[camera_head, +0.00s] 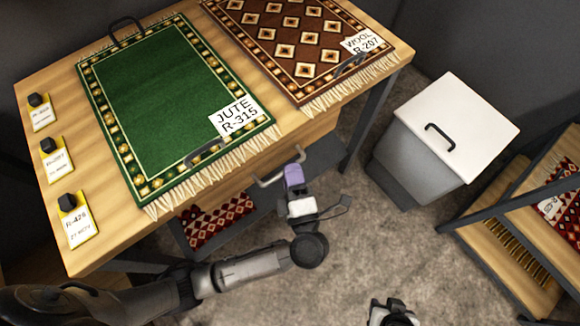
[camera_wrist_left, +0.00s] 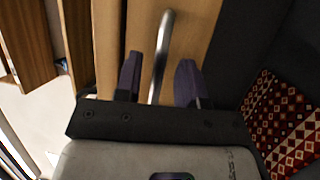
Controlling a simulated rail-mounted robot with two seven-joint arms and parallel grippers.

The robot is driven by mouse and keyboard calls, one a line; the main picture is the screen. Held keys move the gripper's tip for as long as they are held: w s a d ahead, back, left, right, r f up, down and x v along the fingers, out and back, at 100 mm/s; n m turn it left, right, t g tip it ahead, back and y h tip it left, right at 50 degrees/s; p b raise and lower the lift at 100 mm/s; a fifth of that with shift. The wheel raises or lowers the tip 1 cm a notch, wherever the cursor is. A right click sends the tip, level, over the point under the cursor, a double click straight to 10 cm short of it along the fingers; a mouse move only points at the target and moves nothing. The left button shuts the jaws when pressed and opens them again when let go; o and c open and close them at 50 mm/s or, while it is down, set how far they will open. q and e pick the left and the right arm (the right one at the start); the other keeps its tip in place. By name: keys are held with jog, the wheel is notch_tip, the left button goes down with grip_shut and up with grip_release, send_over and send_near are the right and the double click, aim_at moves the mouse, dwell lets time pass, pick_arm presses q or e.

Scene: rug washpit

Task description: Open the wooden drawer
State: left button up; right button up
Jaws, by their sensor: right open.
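The wooden drawer (camera_head: 240,180) is under the table's front edge, below the fringed rugs. Its metal bar handle (camera_head: 265,183) sticks out from the drawer front. In the left wrist view the drawer front (camera_wrist_left: 196,38) and the handle (camera_wrist_left: 162,50) show close up. My left gripper (camera_head: 292,170) is at the handle. In the left wrist view the fingers of my left gripper (camera_wrist_left: 160,82) stand apart on either side of the bar, with gaps visible. My right gripper (camera_head: 395,308) is at the bottom edge of the head view, open and away from the drawer; it is partly cut off.
The table (camera_head: 60,95) bears a green rug (camera_head: 165,100), a brown rug (camera_head: 290,40) and several yellow tags. A red patterned rug (camera_head: 215,217) lies beneath. A grey bin with a white lid (camera_head: 460,125) stands right. A wooden rack (camera_head: 510,255) is farther right. Carpet between is clear.

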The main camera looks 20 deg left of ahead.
pick_arm(q)
jog(key=shift+x, duration=0.9)
grip_shut()
